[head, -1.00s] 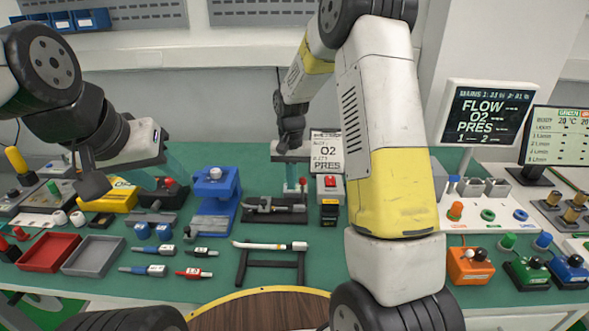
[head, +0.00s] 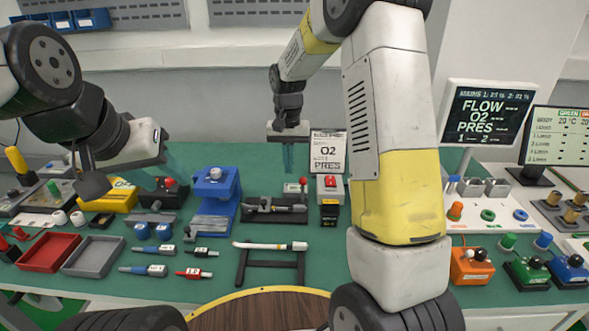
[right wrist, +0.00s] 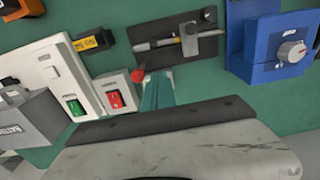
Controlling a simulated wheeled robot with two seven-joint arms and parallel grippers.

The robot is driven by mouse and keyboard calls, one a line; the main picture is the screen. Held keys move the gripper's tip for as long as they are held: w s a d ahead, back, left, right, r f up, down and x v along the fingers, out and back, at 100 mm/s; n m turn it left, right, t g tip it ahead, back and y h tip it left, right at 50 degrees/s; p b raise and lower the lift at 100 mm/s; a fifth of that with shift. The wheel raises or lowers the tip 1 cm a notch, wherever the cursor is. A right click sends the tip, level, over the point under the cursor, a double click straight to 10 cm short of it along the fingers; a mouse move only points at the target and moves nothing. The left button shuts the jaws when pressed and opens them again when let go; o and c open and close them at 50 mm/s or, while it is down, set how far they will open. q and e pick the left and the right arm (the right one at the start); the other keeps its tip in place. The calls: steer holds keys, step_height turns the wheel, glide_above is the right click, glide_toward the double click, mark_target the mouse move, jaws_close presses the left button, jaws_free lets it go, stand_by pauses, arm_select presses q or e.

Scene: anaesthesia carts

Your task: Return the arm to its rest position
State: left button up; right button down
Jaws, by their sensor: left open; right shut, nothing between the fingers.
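My right arm (head: 395,110) reaches over the green bench, with its elbow bent high. My right gripper (head: 289,158) hangs above the back of the bench, behind a black clamp fixture (head: 275,208). Its teal fingers are shut with nothing between them. They also show in the right wrist view (right wrist: 157,93), close together in front of the green surface. My left gripper (head: 172,163) is at the left, above the bench behind a yellow box (head: 110,197). It is open and holds nothing visible; its fingers are partly hidden by its own hand.
A blue device (head: 214,200) stands left of the clamp fixture. A card (head: 328,152) and a red-button box (head: 330,188) stand to its right. A white-tipped tube lies on a black stand (head: 270,270) in front. Red (head: 48,252) and grey (head: 93,257) trays sit at left.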

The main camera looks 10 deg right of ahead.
steer(key=shift+r, duration=0.5)
steer(key=shift+r, duration=0.1)
steer(key=s+d+r+t, duration=0.2)
steer(key=s+r, duration=0.4)
steer(key=r, duration=0.2)
steer(key=s+d+r+n+t+y, duration=0.1)
steer(key=s+r+t, duration=0.1)
steer(key=s, duration=0.8)
steer(key=s+r+n+t+y, duration=0.1)
steer(key=s+r, duration=0.4)
steer(key=s, duration=0.5)
steer(key=shift+s+d+r+n+t, duration=0.2)
steer(key=shift+d+n+t, duration=0.2)
steer(key=shift+n+t, duration=0.15)
